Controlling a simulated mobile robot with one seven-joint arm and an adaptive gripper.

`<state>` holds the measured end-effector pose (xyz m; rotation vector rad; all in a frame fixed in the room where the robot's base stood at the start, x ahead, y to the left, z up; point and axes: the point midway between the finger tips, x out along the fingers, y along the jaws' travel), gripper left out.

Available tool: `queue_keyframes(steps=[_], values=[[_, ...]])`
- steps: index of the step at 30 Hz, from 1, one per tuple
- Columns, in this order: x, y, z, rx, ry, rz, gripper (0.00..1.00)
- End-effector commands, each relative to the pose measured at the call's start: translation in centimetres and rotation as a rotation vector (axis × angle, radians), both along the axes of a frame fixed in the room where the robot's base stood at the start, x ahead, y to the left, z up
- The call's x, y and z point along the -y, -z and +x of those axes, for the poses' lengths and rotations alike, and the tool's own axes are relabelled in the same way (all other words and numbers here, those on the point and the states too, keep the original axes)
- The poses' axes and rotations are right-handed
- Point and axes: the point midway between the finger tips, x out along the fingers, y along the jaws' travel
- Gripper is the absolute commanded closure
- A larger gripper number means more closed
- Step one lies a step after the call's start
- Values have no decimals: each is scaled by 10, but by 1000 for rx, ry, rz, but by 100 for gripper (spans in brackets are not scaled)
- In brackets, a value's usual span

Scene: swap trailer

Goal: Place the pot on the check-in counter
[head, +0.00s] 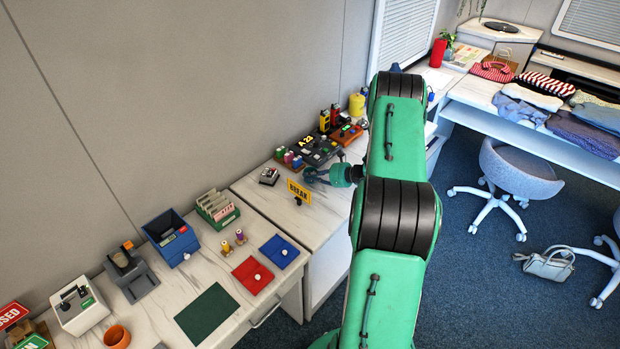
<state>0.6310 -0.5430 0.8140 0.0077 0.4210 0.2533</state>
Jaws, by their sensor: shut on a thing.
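An orange pot (117,337) stands at the bottom left, on the pale marble-look counter (165,302), and its lower side is cut by the frame edge. My gripper (312,177) is far to its upper right, low over the counter's farther section. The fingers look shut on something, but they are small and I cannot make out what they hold. A yellow BREAK sign (299,191) is right by the fingertips; I cannot tell whether they touch it. A green plant (447,40) stands at the far end beside a red container (438,52); its base is partly hidden.
A blue box (171,238), a green card rack (217,209), a grey machine (131,274) and a white box (79,305) line the wall side. Dark green (207,314), red (253,275) and blue (279,251) mats lie nearer the front. My arm hides part of the counter.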

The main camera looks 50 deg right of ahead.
Motion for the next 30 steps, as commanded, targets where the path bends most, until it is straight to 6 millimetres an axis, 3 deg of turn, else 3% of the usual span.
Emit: queue_keyframes(steps=[11,15,30], values=[[0,2,0,0,0,-1,100],[0,2,0,0,0,0,71],[2,-2,-4,0,1,-1,71]])
